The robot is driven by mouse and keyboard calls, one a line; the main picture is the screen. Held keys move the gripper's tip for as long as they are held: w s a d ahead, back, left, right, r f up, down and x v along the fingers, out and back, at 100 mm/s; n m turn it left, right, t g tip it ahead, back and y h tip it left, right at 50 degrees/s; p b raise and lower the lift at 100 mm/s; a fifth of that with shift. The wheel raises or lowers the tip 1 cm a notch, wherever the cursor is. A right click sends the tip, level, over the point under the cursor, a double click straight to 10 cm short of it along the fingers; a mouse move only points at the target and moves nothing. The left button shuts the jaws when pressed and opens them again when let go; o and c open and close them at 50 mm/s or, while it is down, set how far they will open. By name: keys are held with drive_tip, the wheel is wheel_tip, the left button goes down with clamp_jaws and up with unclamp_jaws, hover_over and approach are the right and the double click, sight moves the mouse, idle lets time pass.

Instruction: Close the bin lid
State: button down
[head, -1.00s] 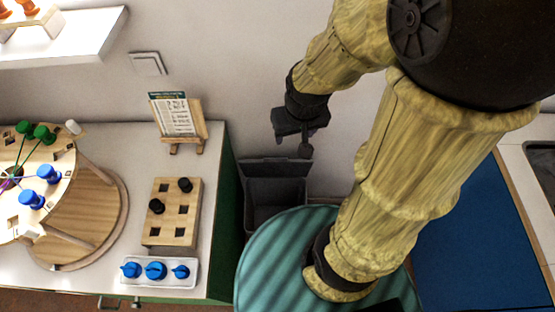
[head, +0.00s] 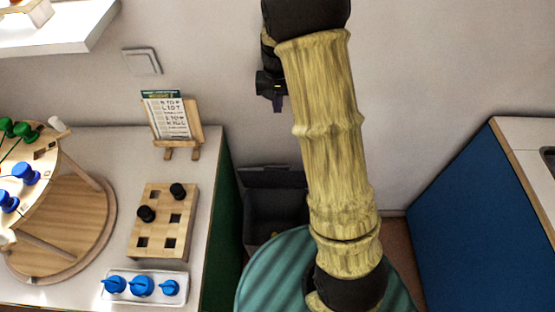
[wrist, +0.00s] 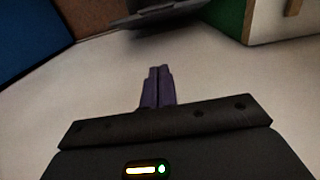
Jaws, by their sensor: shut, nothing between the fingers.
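The dark grey bin (head: 272,216) stands on the floor between the counter and my base, partly hidden by my arm and the teal round surface. Its lid (head: 268,177) is raised, leaning back near the wall, and the bin's mouth is open. A small yellowish thing shows inside. My gripper (head: 278,103) is above the bin by the wall, apart from the lid. In the wrist view my gripper (wrist: 158,86) has its purple fingers together with nothing between them. A dark grey shape at the top of that view (wrist: 165,15) appears to be part of the bin.
A counter with a green side (head: 222,235) stands left of the bin, carrying a pegged wooden board (head: 163,222), a white tray with blue knobs (head: 142,300) and a card on an easel (head: 172,118). A blue cabinet (head: 475,230) stands at the right. The wall is close behind.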

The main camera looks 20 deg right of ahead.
drive_tip(key=s+f, duration=0.1)
drive_tip(key=f, duration=0.6)
drive_tip(key=s+f, duration=0.1)
drive_tip(key=f, duration=0.5)
drive_tip(key=s+f+p, duration=0.1)
drive_tip(key=f, duration=0.6)
drive_tip(key=shift+a+f, duration=0.3)
drive_tip(key=shift+a, duration=0.1)
drive_tip(key=shift+s+a+f, duration=0.1)
drive_tip(key=shift+s+f, duration=0.05)
drive_tip(key=shift+s, duration=0.25)
drive_tip(key=shift+w+f, duration=0.1)
drive_tip(key=shift+w, duration=0.05)
